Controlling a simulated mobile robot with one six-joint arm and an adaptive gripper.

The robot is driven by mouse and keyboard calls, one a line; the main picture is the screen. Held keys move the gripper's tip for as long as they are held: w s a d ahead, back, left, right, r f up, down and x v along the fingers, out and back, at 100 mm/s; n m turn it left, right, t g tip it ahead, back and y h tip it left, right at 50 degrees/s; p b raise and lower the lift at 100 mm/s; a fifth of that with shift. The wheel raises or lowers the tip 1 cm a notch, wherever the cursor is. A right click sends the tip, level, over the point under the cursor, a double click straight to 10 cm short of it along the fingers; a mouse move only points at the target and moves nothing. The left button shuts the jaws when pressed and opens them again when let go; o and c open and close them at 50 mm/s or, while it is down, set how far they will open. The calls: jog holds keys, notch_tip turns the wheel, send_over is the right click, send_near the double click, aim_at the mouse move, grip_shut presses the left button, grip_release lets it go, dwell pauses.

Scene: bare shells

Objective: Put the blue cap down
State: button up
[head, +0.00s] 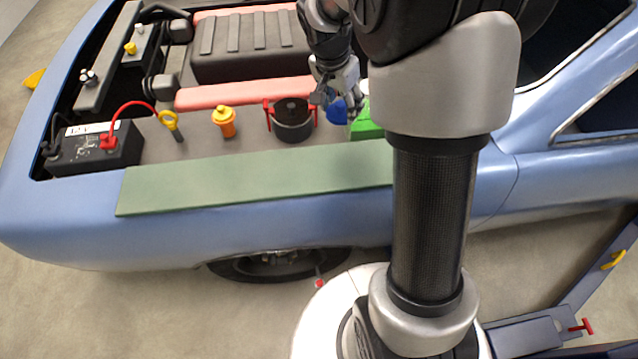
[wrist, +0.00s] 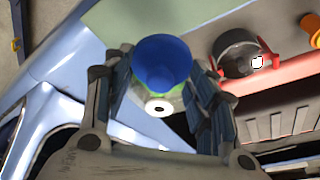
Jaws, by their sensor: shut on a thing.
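The blue cap (head: 337,111) is between the fingers of my gripper (head: 342,98), over the right part of the engine bay in the head view. In the wrist view the cap (wrist: 162,62) shows as a round blue piece between the fingertips of my gripper (wrist: 160,75), which is shut on it. Behind the cap, a white neck with a dark hole (wrist: 158,106) and some green show partly. In the head view a green block (head: 367,124) is just right of the cap, partly hidden by my arm. I cannot tell if the cap touches anything below.
A black pot with red clips (head: 292,122) stands left of the cap. Further left are an orange plug (head: 224,121), a yellow ring-topped dipstick (head: 173,124) and a battery (head: 95,150) with a red cable. A flat green mat (head: 255,182) on the fender is bare.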

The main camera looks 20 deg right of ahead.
aim_at(338, 163)
notch_tip(338, 163, down, 20)
jog(key=b, duration=0.4)
jog(key=shift+w+d+f+b, duration=0.1)
jog(key=shift+f+b, duration=0.1)
jog(key=shift+b, duration=0.2)
jog(key=o, duration=0.5)
jog(key=shift+f, duration=0.15)
jog(key=o, duration=0.5)
jog(key=shift+c, duration=0.2)
jog(key=shift+r, duration=0.2)
